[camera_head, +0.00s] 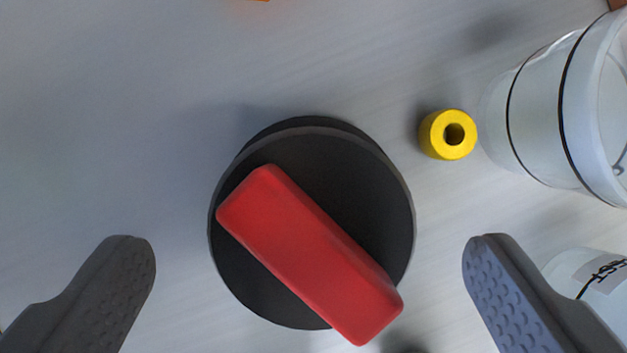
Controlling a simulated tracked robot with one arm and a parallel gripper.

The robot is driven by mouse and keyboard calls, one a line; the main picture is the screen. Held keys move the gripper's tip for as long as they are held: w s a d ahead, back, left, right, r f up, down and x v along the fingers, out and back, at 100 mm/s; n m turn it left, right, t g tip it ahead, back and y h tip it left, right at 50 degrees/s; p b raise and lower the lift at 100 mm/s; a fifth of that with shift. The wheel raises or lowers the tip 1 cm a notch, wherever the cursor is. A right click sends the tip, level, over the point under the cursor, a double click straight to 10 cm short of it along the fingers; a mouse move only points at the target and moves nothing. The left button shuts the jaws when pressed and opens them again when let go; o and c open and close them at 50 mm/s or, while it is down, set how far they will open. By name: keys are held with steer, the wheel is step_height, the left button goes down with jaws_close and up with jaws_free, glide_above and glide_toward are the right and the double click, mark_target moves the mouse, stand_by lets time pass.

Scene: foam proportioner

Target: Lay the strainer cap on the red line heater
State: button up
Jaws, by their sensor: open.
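A round black cap-like disc (355,180) is in the middle of the view, seen from above, with a second dark edge showing behind its upper rim. A red bar (308,254) lies diagonally across its top, with its lower right end reaching past the rim. I take the black piece with the red bar for the strainer cap, but cannot be sure. No separate red line heater can be made out. My gripper (312,245) is open and empty, with one finger left and one right of the disc, both apart from it.
A yellow ring-shaped piece (447,134) stands right of the disc. Clear containers with black bands (540,110) stand at the right edge, and a labelled one (590,275) is lower right, close to the right finger. The pale surface at left is clear.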

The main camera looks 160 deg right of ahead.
mark_target(314, 228)
steer(key=shift+p+x, duration=0.3)
steer(key=shift+x, duration=1.75)
steer(key=shift+d, duration=0.1)
steer(key=c, duration=1.2)
steer(key=shift+c, duration=0.2)
steer(key=shift+r, duration=0.1)
